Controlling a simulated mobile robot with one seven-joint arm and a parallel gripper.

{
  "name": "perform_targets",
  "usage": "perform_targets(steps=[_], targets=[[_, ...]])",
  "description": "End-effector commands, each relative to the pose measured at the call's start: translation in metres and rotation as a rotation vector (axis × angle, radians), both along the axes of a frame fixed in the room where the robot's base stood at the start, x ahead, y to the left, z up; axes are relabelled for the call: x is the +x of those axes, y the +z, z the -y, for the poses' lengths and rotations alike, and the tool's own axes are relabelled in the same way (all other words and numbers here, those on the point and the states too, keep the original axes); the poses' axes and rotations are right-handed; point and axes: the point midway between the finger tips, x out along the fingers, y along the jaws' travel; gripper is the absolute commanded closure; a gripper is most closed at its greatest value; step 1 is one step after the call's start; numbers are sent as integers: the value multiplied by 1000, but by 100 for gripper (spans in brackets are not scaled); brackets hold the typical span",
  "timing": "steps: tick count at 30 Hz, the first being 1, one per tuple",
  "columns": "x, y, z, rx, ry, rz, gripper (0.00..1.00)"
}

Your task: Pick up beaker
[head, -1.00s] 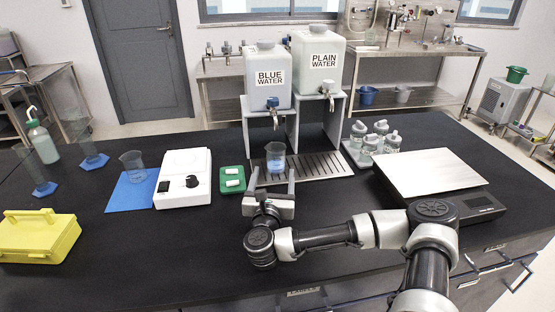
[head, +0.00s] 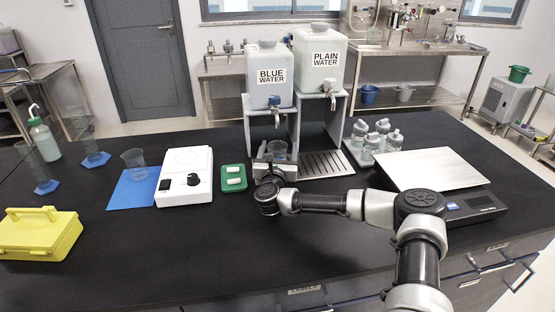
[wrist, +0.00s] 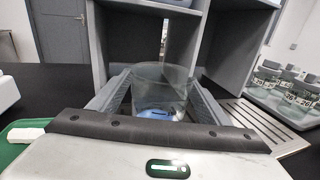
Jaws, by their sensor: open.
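A clear beaker (head: 277,150) with a little blue liquid stands upright on the slatted metal drip tray, below the tap of the BLUE WATER tank (head: 270,77). It also shows in the wrist view (wrist: 160,92), between the two fingers. My gripper (head: 275,160) is open around the beaker, one finger on each side. I cannot tell whether either finger touches the glass. In the head view my gripper hides the beaker's lower part. A second clear beaker (head: 134,160) stands on a blue mat at the left.
The drip tray (head: 325,163) extends right of the beaker. The grey stand (head: 310,115) is close behind it. A green tray (head: 233,184) with white pieces and a white stirrer (head: 184,185) lie left. Bottles (head: 383,140) and a scale (head: 430,170) stand right.

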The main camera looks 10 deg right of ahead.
Motion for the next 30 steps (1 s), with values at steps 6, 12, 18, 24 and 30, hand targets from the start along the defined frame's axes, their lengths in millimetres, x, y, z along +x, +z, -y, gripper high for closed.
perform_targets(steps=[6, 12, 18, 24, 30], targets=[[3, 0, 0, 0, 1, 0, 29], [2, 0, 0, 0, 1, 0, 55], [2, 1, 0, 0, 1, 1, 80], [2, 2, 0, 0, 1, 1, 80], [3, 16, 1, -1, 1, 3, 80]])
